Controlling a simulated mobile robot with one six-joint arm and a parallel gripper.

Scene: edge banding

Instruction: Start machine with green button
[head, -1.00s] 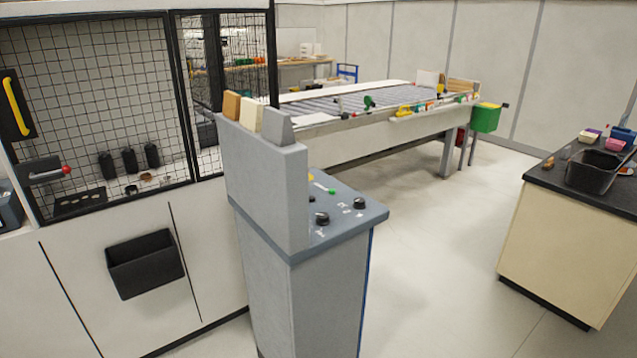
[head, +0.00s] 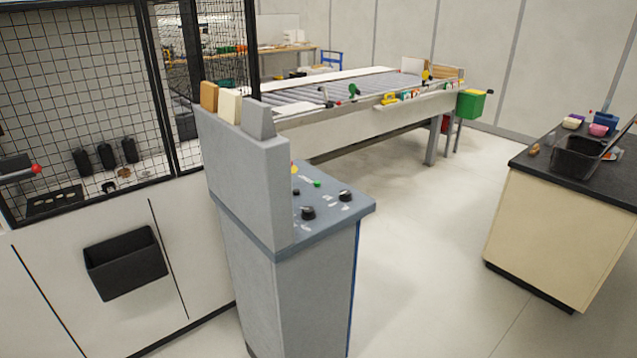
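The green button (head: 317,184) is a small round cap on the sloping top of the grey control console (head: 305,290). Black knobs (head: 308,213) and white markings sit near it on the same panel. A yellow part (head: 294,168) shows at the panel's far left edge, partly hidden by the console's upright grey back. My gripper is not in view.
A mesh-fronted machine cabinet (head: 85,80) with a black bin (head: 125,262) stands at left. A long roller table (head: 350,120) lies behind the console. A counter (head: 560,225) holding a black tub (head: 577,157) stands at right. Open floor (head: 430,240) lies between.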

